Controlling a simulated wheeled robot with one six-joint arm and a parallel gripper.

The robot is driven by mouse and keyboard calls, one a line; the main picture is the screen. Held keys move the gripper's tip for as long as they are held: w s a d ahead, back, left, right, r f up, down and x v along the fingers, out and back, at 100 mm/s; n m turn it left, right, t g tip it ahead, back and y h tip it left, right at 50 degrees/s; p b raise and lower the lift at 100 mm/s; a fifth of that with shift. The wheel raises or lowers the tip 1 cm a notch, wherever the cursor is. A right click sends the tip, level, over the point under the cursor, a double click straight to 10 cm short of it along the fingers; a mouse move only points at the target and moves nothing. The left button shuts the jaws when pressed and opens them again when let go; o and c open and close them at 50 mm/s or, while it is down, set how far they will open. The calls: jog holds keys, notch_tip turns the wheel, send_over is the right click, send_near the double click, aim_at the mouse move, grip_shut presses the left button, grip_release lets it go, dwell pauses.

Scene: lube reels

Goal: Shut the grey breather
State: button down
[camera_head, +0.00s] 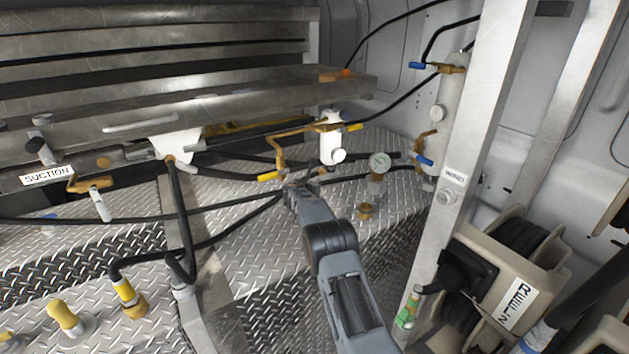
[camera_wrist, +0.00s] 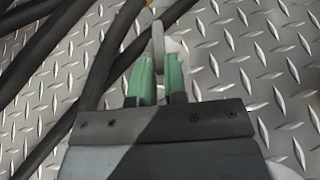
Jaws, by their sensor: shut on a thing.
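My gripper (camera_head: 300,184) reaches over the tread-plate floor, just below the brass pipework. In the wrist view its two green fingers (camera_wrist: 160,74) are closed on a narrow upright grey lever (camera_wrist: 158,40), which stands between the fingertips. A pale round body (camera_wrist: 173,50) shows behind the lever. I take this grey piece to be part of the breather, but no label shows on it. In the head view my gripper hides most of it, so I cannot tell how far it is turned.
A yellow-ended brass handle (camera_head: 268,176) is close left of my gripper. Black hoses (camera_head: 220,237) cross the floor. A metal post (camera_head: 470,130) and reel (camera_head: 500,290) bound the right.

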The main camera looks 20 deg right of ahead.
jog(key=shift+w+a+r+m+g+h+p, duration=0.25)
jog(key=shift+m+g+h+p, duration=0.25)
jog(key=shift+m+h+p, duration=0.25)
jog(key=shift+f, duration=0.1)
jog(key=c, duration=1.2)
grip_release()
jog(key=shift+f, duration=0.1)
jog(key=shift+o, duration=0.2)
jog(key=b+v, duration=0.2)
jog(key=v, duration=1.1)
jog(key=shift+a+r, duration=0.3)
jog(key=shift+r, duration=0.05)
jog(key=shift+s, duration=0.1)
jog(key=shift+c, duration=0.2)
